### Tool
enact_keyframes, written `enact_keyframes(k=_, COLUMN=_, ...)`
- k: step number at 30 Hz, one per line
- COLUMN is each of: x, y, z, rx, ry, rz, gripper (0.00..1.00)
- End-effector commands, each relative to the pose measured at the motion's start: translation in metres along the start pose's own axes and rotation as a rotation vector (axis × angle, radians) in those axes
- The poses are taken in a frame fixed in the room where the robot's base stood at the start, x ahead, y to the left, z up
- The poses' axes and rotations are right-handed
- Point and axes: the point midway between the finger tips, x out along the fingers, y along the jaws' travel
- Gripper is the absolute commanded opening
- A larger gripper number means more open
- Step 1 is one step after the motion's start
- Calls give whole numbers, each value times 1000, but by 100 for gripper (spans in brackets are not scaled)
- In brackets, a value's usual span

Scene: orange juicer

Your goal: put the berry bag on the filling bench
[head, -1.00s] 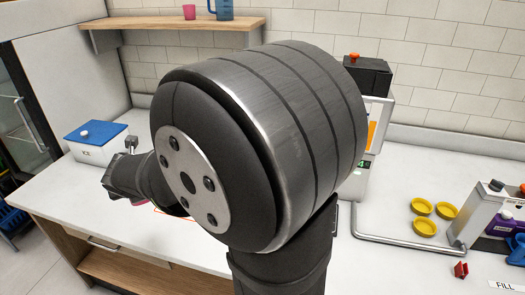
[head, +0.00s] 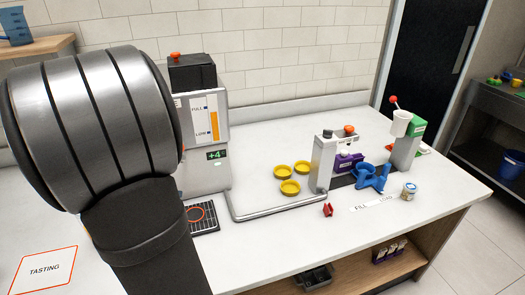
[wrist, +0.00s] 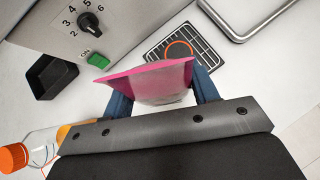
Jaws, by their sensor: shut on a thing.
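In the wrist view my gripper (wrist: 163,94) is shut on a pink-edged bag (wrist: 155,76), which I take to be the berry bag. Its two blue fingers stand on either side of it. The bag is above the white counter, in front of the drip grille; its lower part is pale. In the head view my gripper and the bag are hidden behind my arm. A white bench top with a FILL label (head: 361,207) is at the right of the head view, likely the filling bench.
The juicer (head: 208,130) stands left of the metal-edged tray (head: 280,210). Yellow rings (head: 290,188), a grey dispenser (head: 322,163), a red clip (head: 327,210), a blue holder (head: 372,177) and a small jar (head: 409,191) occupy the bench. An orange-capped bottle (wrist: 30,152) lies near my gripper. Bench front is fairly clear.

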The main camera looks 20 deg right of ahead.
Motion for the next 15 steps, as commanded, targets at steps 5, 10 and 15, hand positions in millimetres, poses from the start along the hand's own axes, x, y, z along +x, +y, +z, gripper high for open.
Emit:
enact_keyframes(k=5, x=30, y=-74, z=18, rx=158, ry=2, rz=-159, gripper=31)
enact_keyframes(k=10, x=48, y=-143, z=27, rx=301, ry=1, rz=-302, gripper=31)
enact_keyframes(k=15, x=59, y=-214, z=29, rx=441, ry=2, rz=-443, gripper=31)
